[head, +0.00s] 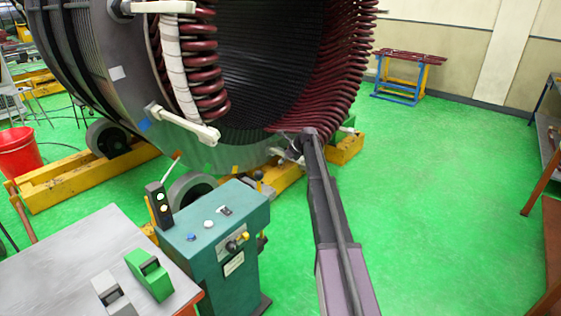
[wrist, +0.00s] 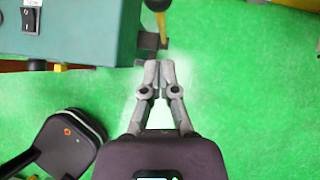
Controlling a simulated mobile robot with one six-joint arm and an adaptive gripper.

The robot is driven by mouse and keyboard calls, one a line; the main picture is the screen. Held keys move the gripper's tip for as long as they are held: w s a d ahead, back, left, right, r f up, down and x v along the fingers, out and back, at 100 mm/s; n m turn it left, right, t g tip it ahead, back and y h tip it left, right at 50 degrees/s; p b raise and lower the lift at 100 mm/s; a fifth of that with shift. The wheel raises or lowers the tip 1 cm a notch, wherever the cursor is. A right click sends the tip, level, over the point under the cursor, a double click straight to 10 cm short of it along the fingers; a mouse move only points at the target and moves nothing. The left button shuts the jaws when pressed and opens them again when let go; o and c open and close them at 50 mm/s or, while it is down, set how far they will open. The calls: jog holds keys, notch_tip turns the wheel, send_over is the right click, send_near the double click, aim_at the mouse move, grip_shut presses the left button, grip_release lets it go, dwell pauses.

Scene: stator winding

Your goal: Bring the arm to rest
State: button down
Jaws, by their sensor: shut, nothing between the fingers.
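My gripper (wrist: 159,66) shows in the wrist view with its two grey fingers together at the tips and nothing between them. It is over the green floor, beside the lower right of the teal control cabinet.
The large stator (head: 110,70) with dark red coils (head: 345,60) fills the upper part of the head view. It stands on yellow supports (head: 70,180). A grey table (head: 90,262) is at the lower left, and a red bucket (head: 19,152) at the far left. Green floor (head: 450,190) is clear on the right.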

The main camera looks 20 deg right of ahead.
dwell(0.4)
jog(key=s+a+f+n+g+h, duration=0.1)
jog(key=s+a+f+n+g, duration=0.1)
jog(key=s+a+n, duration=0.7)
jog(key=s+a+f+n+g+h, duration=0.1)
jog(key=s+a+n, duration=0.4)
jog(key=s, duration=0.9)
jog(key=s+a+n+g+h, duration=0.1)
jog(key=s+a+n, duration=0.2)
jog(key=s, duration=0.9)
jog(key=s+a+f+n+g+h, duration=0.1)
jog(key=s+a+n+h, duration=0.1)
jog(key=s+n, duration=0.8)
jog(key=shift+s+a+g, duration=0.3)
jog(key=shift+s+a, duration=0.35)
jog(key=shift+s, duration=0.5)
